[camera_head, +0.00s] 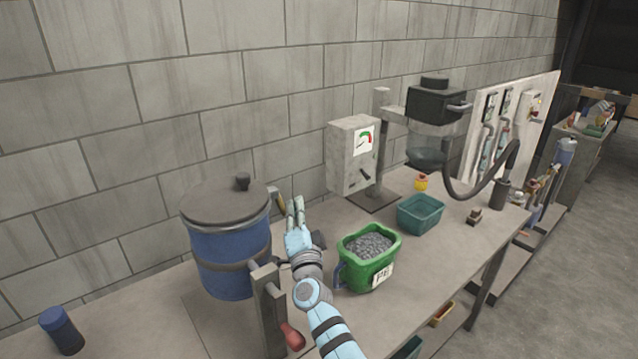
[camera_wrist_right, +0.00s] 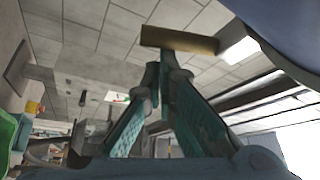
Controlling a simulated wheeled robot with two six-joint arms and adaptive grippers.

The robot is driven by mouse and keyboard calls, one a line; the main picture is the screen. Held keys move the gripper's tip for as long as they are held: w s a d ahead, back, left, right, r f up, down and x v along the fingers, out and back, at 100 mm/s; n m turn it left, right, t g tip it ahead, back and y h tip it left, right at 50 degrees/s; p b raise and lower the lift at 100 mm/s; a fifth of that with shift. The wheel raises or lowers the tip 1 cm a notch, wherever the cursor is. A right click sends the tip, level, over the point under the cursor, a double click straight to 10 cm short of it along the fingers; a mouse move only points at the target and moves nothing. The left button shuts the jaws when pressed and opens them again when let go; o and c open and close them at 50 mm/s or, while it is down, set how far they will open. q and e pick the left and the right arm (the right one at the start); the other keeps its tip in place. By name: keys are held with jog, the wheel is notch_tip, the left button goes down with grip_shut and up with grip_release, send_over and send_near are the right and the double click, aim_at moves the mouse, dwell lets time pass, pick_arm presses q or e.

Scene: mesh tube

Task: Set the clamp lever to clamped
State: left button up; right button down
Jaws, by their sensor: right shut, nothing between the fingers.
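My right gripper (camera_head: 296,208) reaches up at the right side of the blue drum (camera_head: 232,248), beside its grey lid (camera_head: 225,203). Its fingers are shut and empty. A short brass-coloured bar (camera_head: 279,201) at the drum's upper right is just left of the fingertips, and looks like the clamp lever. In the right wrist view the bar (camera_wrist_right: 180,40) lies across the picture just beyond the closed fingertips (camera_wrist_right: 163,72); I cannot tell whether they touch. A red-handled lever (camera_head: 293,337) also shows low on a post in front of the drum. My left gripper is not in view.
A green bucket (camera_head: 385,277) of grey pellets stands close to the right of my arm. A grey gauge box (camera_head: 353,155), a teal bin (camera_head: 420,213) and a black hopper (camera_head: 436,103) are farther right. The wall is close behind.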

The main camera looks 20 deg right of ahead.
jog(key=s+d+p, duration=0.1)
jog(key=s+p, duration=0.3)
jog(key=s, duration=0.5)
jog(key=shift+s+d+f, duration=0.2)
jog(key=shift+d, duration=0.05)
jog(key=shift+w, duration=0.1)
jog(key=shift+f, duration=0.1)
